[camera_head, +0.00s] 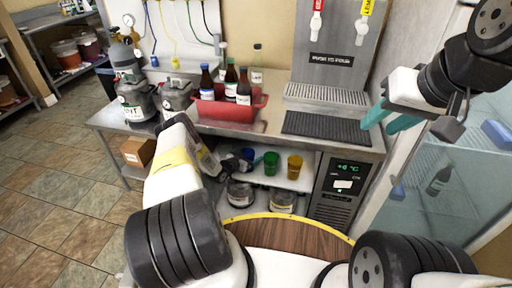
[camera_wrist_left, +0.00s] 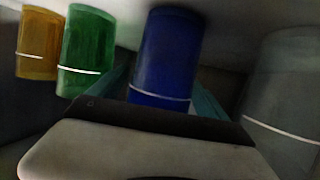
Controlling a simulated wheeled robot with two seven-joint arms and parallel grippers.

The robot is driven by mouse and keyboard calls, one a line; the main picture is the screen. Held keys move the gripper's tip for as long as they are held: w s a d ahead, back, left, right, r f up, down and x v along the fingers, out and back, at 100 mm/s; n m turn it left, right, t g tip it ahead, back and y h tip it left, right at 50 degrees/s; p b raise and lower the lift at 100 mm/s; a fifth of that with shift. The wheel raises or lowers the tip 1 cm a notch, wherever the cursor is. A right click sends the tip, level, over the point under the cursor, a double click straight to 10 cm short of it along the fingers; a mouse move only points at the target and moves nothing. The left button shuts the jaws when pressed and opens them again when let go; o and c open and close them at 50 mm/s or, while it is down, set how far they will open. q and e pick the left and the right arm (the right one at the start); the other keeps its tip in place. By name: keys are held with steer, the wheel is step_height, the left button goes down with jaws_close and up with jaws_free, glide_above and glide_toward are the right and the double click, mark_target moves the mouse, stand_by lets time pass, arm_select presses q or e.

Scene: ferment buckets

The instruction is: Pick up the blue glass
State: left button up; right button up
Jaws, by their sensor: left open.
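The blue glass (camera_head: 248,154) stands on the lower shelf under the counter, partly hidden by my left gripper (camera_head: 245,163) in the head view. In the left wrist view the blue glass (camera_wrist_left: 167,55) is between the teal fingers of my left gripper (camera_wrist_left: 163,92). The fingers are apart, one on each side of the glass; I cannot tell whether they touch it. My right gripper (camera_head: 390,119) is raised in front of the fridge, its teal fingers apart and empty.
The green glass (camera_head: 271,163) and yellow glass (camera_head: 295,166) stand beside the blue one. A greyish clear glass (camera_wrist_left: 285,95) is on its other side. Metal pots (camera_head: 240,193) sit below. The counter above holds a red crate (camera_head: 228,113) of bottles.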

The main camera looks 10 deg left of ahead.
arm_select(q)
steer(key=shift+w+d+f, duration=0.1)
steer(key=shift+w+d, duration=0.05)
steer(key=shift+w, duration=0.1)
steer(key=c, duration=1.7)
